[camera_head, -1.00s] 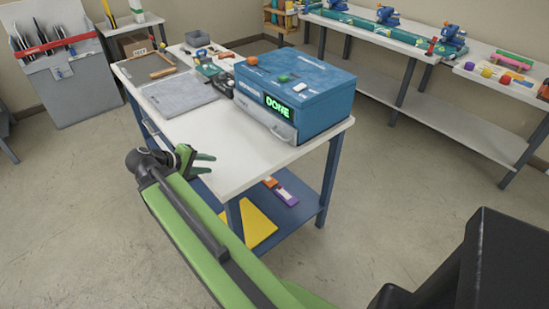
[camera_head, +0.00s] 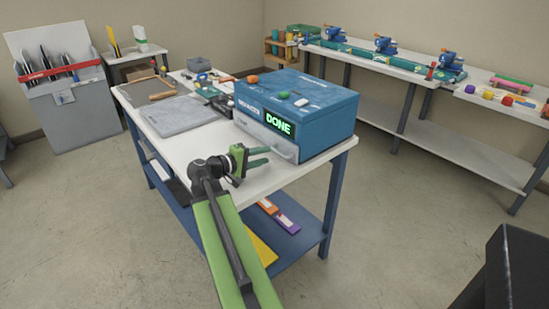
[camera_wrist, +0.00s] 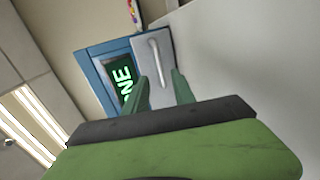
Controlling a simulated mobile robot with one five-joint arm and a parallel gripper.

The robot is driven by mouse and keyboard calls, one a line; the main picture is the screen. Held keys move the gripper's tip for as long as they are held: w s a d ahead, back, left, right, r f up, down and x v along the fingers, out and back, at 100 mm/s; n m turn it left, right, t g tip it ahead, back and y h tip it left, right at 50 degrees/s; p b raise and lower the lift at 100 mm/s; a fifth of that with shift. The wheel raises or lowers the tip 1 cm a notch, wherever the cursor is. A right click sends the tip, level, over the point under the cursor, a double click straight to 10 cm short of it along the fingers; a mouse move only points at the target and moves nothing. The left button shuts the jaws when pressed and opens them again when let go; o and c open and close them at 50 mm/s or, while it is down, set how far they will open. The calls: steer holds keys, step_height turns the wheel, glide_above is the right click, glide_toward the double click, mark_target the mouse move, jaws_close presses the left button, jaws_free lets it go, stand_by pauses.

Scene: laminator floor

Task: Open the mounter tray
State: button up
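The mounter is a blue box-shaped machine (camera_head: 312,98) on the white table, with a lit green "DONE" display on its front. Its grey tray front (camera_head: 262,135) with a pale bar handle (camera_head: 284,149) sits below the display and looks shut. In the wrist view the tray front (camera_wrist: 136,58) and the upright-looking handle (camera_wrist: 157,62) are ahead of the fingers, beside the display (camera_wrist: 122,84). My gripper (camera_head: 270,156) is in front of the machine, just left of the handle and apart from it. Its two green fingers are parted with nothing between them in the wrist view (camera_wrist: 163,92).
The white table (camera_head: 190,148) holds a grey mat (camera_head: 180,115) and small tools to the machine's left. Orange and purple items (camera_head: 286,224) and a yellow piece lie on its lower shelf. A long bench (camera_head: 400,60) stands at the back right. The floor around is clear.

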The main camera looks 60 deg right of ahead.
mark_target(277, 152)
steer(key=x, duration=0.5)
steer(key=shift+s+d+b, duration=0.15)
steer(key=shift+d+b, duration=0.25)
steer(key=shift+c, duration=0.2)
jaws_close()
stand_by(0.7)
